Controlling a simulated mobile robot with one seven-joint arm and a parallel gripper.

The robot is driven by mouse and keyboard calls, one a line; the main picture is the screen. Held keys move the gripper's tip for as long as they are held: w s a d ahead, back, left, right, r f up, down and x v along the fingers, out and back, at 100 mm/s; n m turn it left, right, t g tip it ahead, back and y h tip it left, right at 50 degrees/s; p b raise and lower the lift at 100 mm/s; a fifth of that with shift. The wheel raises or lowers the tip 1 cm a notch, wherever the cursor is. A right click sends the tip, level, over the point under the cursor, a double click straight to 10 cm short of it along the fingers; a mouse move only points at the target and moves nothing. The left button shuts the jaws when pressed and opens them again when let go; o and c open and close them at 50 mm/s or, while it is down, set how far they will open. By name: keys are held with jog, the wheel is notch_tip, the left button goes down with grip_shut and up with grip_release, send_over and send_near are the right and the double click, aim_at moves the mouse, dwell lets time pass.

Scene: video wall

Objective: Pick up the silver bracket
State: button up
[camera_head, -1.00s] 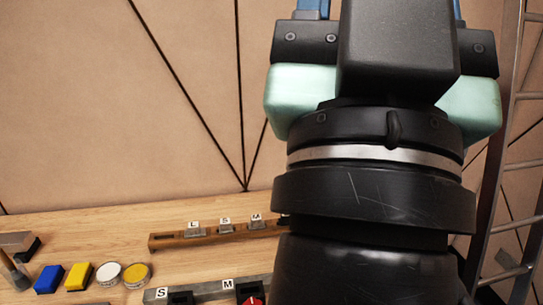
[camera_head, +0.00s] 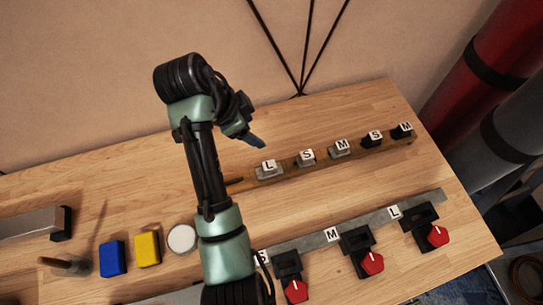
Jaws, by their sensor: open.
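Three silver brackets stand in a row on a wooden rail (camera_head: 325,162). The left one, tagged L (camera_head: 269,173), is nearest my gripper. The one tagged S (camera_head: 306,159) is beside it, and the one tagged M (camera_head: 340,149) is to its right. The frames do not tell which one is meant. My gripper (camera_head: 257,142), with blue fingertips, is open and empty, up and left of the L bracket and apart from it. My arm hides part of the table to the left.
Two black brackets, tagged S (camera_head: 372,139) and M (camera_head: 402,131), stand further right on the rail. In front, a grey metal strip (camera_head: 300,243) holds black clamps with red knobs (camera_head: 372,263). Blue (camera_head: 112,258) and yellow (camera_head: 147,248) blocks and a white round tin (camera_head: 182,238) lie left.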

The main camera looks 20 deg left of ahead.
notch_tip(320, 180, down, 2)
jog(key=s+m+g+h, duration=0.1)
jog(key=s+g, duration=0.1)
send_over(269, 165)
jog(key=s+a, duration=0.1)
jog(key=f, duration=0.6)
jog(key=shift+a+f+p, duration=0.2)
jog(key=shift+f+p, duration=0.1)
jog(key=shift+p, duration=0.05)
jog(key=shift+p+x, duration=0.45)
jog(key=shift+x, duration=2.5)
jog(key=shift+a, duration=0.2)
grip_shut()
